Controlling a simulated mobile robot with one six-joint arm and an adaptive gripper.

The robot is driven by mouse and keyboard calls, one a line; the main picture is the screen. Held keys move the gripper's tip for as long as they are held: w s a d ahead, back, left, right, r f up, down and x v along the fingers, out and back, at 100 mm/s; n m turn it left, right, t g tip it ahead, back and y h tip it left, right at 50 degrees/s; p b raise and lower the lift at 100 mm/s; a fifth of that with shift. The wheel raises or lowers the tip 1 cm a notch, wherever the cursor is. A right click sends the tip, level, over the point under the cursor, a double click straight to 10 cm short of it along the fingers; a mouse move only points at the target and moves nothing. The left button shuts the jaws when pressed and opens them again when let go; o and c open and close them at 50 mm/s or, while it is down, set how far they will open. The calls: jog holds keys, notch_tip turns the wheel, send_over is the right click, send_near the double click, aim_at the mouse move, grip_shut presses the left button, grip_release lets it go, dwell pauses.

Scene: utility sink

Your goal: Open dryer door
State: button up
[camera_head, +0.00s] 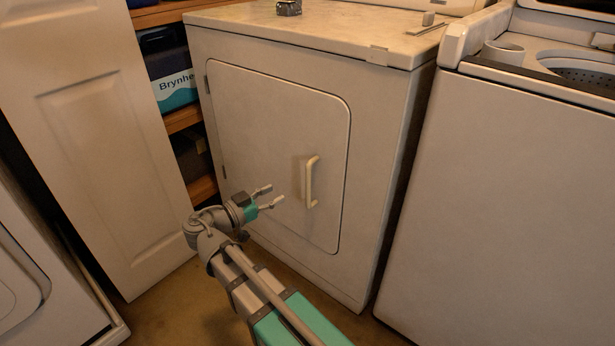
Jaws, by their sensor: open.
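The dryer (380,130) is a white box-shaped machine in the middle of the head view. Its door (265,125) is a rounded panel on the front face and sits shut, flush with the front. Hinges show along the door's left edge. A pale vertical handle (311,182) stands out from the right part of the door. My gripper (272,196) is open and empty, to the left of the handle and a little lower in the picture. Its two fingers point right toward the handle and appear apart from it.
A white washer (500,190) with its lid open stands close on the right. A white panelled door (90,130) stands on the left, by wooden shelves (183,121) with boxes. Another white appliance (30,270) is at lower left. Brown floor (190,300) shows before the dryer.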

jog(key=shift+x, duration=5.9)
grip_shut()
